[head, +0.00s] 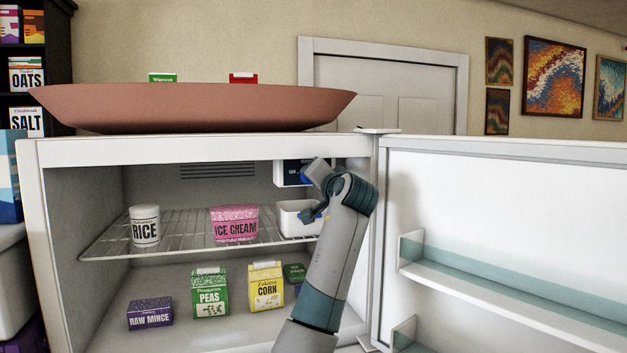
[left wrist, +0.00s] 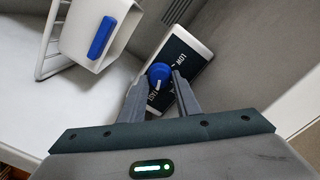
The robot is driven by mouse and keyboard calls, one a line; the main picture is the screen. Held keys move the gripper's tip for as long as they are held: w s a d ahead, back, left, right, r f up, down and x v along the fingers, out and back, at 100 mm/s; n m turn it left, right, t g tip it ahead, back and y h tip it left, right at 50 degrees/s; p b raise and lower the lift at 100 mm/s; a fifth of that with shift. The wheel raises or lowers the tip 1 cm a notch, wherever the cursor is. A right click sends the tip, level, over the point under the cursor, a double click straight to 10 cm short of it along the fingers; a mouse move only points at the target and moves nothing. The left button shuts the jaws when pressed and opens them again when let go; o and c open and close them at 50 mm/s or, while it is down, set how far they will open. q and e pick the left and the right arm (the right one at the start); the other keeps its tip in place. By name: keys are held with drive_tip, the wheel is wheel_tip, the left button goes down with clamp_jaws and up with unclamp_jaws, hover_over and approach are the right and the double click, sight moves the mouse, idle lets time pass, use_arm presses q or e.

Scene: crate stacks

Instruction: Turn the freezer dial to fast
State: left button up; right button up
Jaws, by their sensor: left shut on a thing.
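The freezer dial (left wrist: 158,72) is a round blue knob with a white mark. It sits on a dark, white-edged control panel (left wrist: 186,52) whose lettering is too small to read surely. My left gripper (left wrist: 161,82) is shut on the dial, one finger on each side. In the head view, the panel (head: 288,172) is at the upper right inside the open freezer (head: 210,152), and my left arm reaches up to it, partly hiding the dial. The white mark points towards the lower side in the left wrist view. My right gripper is not in view.
A wire shelf (head: 185,240) holds a rice tub (head: 145,228), an ice cream tub (head: 234,224) and a white bin (head: 296,220) close below the dial. Several boxes stand on the freezer floor. The open door (head: 500,200) is on the right. A large brown dish (head: 190,108) sits on top.

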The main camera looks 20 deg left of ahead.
use_arm(q)
drive_tip(key=shift+m, duration=0.5)
drive_tip(key=o, duration=1)
drive_tip(key=shift+d, duration=0.1)
drive_tip(key=b+v, duration=0.9)
drive_tip(key=v, duration=0.8)
drive_tip(key=shift+s+d, duration=0.15)
